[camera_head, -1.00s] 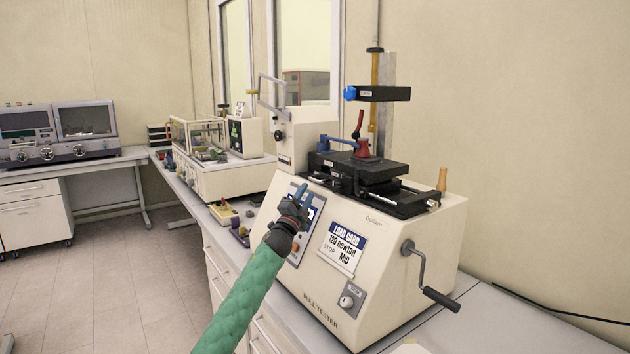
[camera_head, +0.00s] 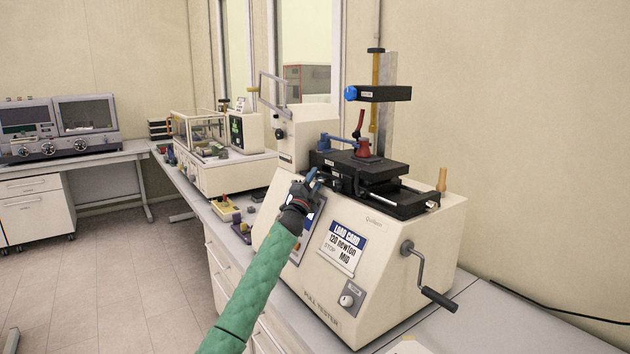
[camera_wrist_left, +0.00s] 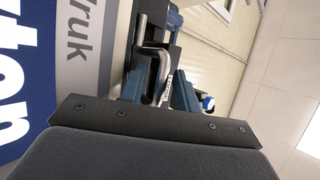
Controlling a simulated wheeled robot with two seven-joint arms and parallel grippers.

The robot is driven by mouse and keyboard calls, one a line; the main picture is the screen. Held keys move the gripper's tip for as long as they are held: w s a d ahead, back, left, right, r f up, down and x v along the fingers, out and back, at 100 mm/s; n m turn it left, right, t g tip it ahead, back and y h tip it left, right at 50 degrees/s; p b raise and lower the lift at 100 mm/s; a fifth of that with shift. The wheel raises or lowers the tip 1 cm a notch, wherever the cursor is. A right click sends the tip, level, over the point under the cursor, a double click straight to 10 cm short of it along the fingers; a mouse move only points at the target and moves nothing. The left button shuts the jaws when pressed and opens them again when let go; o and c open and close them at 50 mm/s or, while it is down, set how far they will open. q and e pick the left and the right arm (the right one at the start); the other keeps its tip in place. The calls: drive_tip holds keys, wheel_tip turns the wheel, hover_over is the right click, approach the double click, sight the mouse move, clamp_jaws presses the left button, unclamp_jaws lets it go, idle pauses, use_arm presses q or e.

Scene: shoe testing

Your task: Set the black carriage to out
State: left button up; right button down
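The cream pull tester (camera_head: 375,290) carries a black block on its top, which looks like the black carriage (camera_head: 372,172); it sits on black rails and bears a red clamp (camera_head: 366,148). My left gripper (camera_head: 314,178) is at the front left of this block, just above the tester's sloped panel. In the left wrist view its two blue fingers (camera_wrist_left: 160,90) stand apart. A bent metal handle (camera_wrist_left: 157,62) on a dark part shows between them; I cannot tell whether they touch it. My right gripper is in neither view.
A black arm with a blue knob (camera_head: 351,93) is on the tester's column above. A crank (camera_head: 430,275) sticks out at the right. A load card (camera_head: 343,246) is on the front. Another machine (camera_head: 225,170) stands farther left on the bench.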

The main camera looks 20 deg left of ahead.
use_arm(q)
clamp_jaws()
